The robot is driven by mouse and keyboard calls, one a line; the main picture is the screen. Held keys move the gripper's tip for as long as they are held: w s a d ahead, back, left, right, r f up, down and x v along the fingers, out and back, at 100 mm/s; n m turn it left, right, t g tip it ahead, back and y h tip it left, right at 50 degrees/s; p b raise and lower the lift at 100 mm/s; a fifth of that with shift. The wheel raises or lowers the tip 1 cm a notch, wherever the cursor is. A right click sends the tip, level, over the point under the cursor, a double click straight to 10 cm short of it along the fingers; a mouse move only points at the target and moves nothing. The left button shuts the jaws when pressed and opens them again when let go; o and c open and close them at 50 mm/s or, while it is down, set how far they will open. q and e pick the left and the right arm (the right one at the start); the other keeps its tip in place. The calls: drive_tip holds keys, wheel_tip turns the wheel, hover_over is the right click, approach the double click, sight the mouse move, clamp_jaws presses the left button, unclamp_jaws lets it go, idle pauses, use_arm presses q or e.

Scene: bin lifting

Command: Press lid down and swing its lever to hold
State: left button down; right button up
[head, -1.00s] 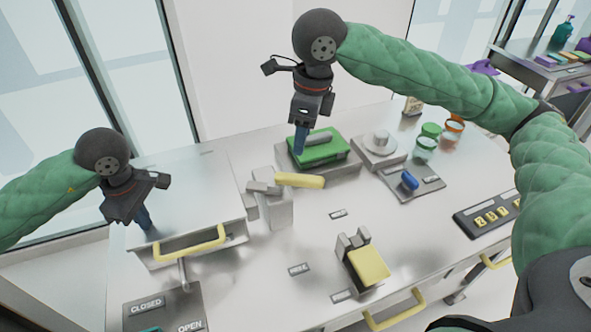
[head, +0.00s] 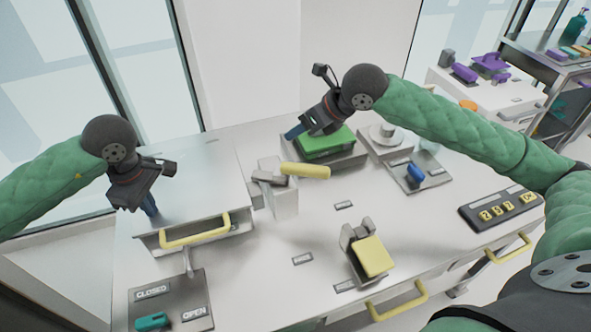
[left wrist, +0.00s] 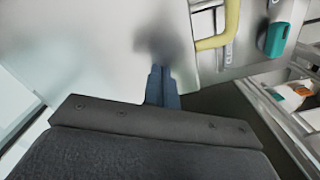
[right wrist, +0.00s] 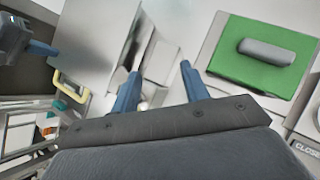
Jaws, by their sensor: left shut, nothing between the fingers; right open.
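The large flat steel lid (head: 190,180) is at the left, with a yellow handle (head: 195,236) along its front; it also shows in the left wrist view (left wrist: 100,50). My left gripper (head: 152,210) is shut and empty, pointing down at the lid; a dark blurred reflection meets its tips (left wrist: 160,68). I cannot tell whether they touch. A grey clamp post (head: 284,200) stands right of the lid, with a yellow lever (head: 306,171) pointing right.
A label panel (head: 170,302) with a teal knob (head: 152,322) lies front left. A yellow-padded grey fixture (head: 374,256) stands front centre. A round grey fixture (head: 384,135), a blue-handled plate (head: 415,172) and a yellow-button panel (head: 500,211) are on the right. The counter's middle is mostly clear.

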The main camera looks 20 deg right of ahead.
drive_tip(key=w+d+f+m+t, duration=0.1)
drive_tip(key=d+f+t, duration=0.1)
drive_tip(key=n+t+y, duration=0.1)
drive_tip(key=n+y, duration=0.6)
drive_tip(key=y, duration=0.3)
approach(310, 172)
drive_tip(key=shift+w+d+f+x, duration=0.1)
drive_tip(key=shift+w+f+x, duration=0.1)
drive_tip(key=shift+x, duration=1.45)
drive_tip(key=shift+w+d+f+x, duration=0.15)
drive_tip(key=shift+f+x, duration=0.1)
drive_tip(key=shift+x, duration=1.45)
drive_tip(key=shift+w+d+f+x, duration=0.1)
drive_tip(key=shift+w+f+x, duration=0.1)
drive_tip(key=shift+x, duration=1.45)
drive_tip(key=shift+a, duration=0.1)
clamp_jaws()
